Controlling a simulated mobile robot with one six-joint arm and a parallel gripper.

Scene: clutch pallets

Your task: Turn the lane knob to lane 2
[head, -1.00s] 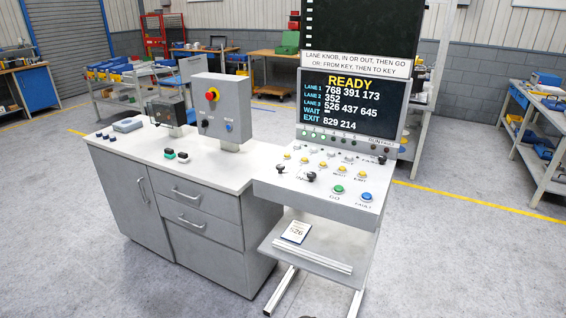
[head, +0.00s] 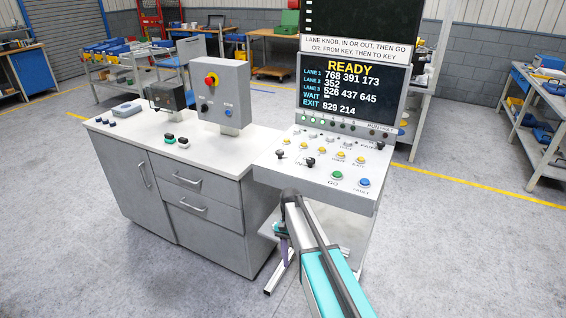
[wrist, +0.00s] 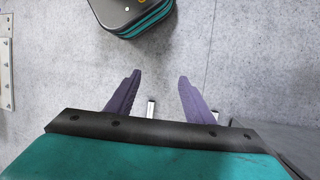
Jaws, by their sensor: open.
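The sloped control panel (head: 291,176) stands right of the cabinet. It carries several black knobs: one at its left edge (head: 279,153), one near the front middle (head: 310,162) and one at the right (head: 381,145). Their labels are too small to read, so I cannot tell which is the lane knob or where it points. My gripper (wrist: 158,92) is open and empty in the wrist view, with two purple fingers over bare floor. In the head view a purple finger (head: 284,250) shows below the panel's front edge, apart from the knobs.
The screen (head: 352,92) reads READY, with numbers for lanes 1 to 3, wait and exit. A green GO button (head: 337,175) and a blue FAULT button (head: 364,183) sit at the panel's front. A grey box with a red button (head: 211,78) stands on the cabinet (head: 125,176).

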